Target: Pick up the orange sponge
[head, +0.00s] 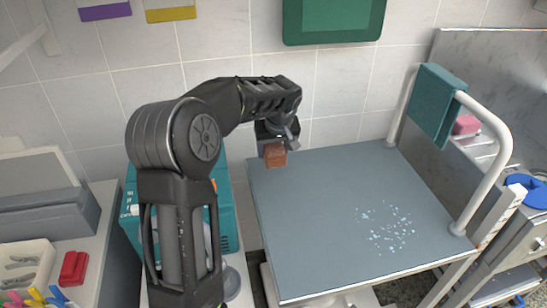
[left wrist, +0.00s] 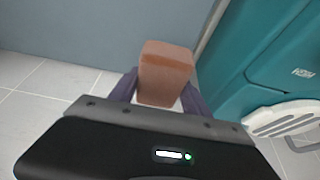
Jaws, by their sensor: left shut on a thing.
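The orange sponge (head: 275,155) is a small brownish-orange block near the back left corner of the grey-blue table (head: 330,215) in the head view. My left gripper (head: 272,143) is shut on it from above. In the left wrist view the sponge (left wrist: 165,72) sits between the two dark fingers of the left gripper (left wrist: 160,92), with floor tiles behind its lower part. Its exact height relative to the table top is hard to tell. My right gripper is not in view.
A white rail (head: 497,150) with a teal towel (head: 437,104) stands along the table's right side. White-blue bits (head: 389,228) lie on the otherwise bare table. A teal machine (head: 225,205) stands left of the table. A pink block (head: 466,124) is behind the rail.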

